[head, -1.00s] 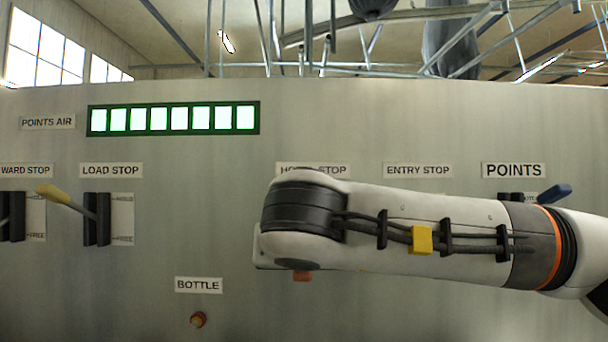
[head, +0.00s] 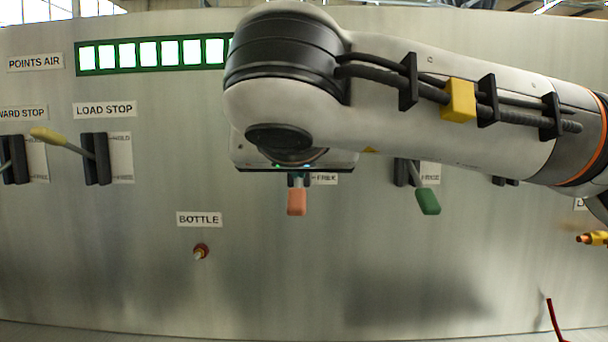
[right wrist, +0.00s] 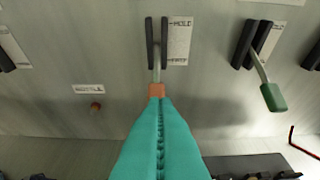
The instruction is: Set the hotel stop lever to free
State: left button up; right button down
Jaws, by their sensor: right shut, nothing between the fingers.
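The hotel stop lever has an orange handle (head: 297,202) that shows below my right arm in the head view. It hangs down beside the FREE mark (head: 326,178); its nameplate is hidden by my arm. In the right wrist view the orange handle (right wrist: 157,90) points down below the black slot, lower than the FREE end of its label (right wrist: 179,42). My right gripper (right wrist: 158,101) has its teal fingers shut and empty, with the tips just at the handle in the picture. Whether they touch cannot be told. My left gripper is out of view.
A green-handled lever (head: 428,200) hangs down to the right. The yellow-handled load stop lever (head: 48,136) points up-left. A small red bottle knob (head: 201,251) sits lower left.

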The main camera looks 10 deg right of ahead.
jog(key=v, duration=0.4)
jog(key=shift+s+a, duration=0.35)
